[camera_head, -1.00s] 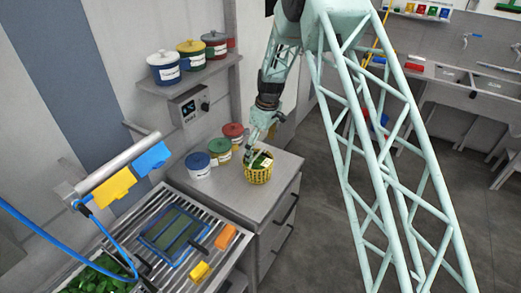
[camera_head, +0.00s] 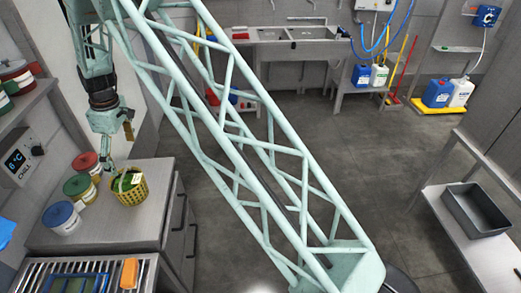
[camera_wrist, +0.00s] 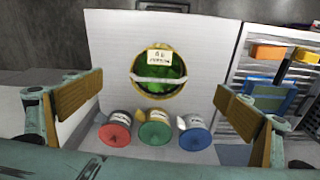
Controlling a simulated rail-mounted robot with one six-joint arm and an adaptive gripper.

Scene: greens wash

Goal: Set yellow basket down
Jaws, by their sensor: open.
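The yellow basket (camera_head: 130,191) stands upright on the grey cabinet top, with leafy greens and a white label in it. In the wrist view I look down on the basket (camera_wrist: 160,97); its pale handle crosses the opening. My gripper (camera_head: 117,148) is above and just beside the basket in the head view. In the wrist view my gripper (camera_wrist: 162,106) has its two tan-padded fingers spread wide, with nothing between them. The gap between the fingers and the handle is hard to judge.
Beside the basket stand three lidded pots: red (camera_wrist: 115,134), green (camera_wrist: 155,133) and blue (camera_wrist: 195,139). A slatted rack (camera_head: 30,275) with an orange block (camera_head: 129,272) lies in front. A wall shelf (camera_head: 28,100) is at left. A grey bin (camera_head: 475,209) sits on a bench at right.

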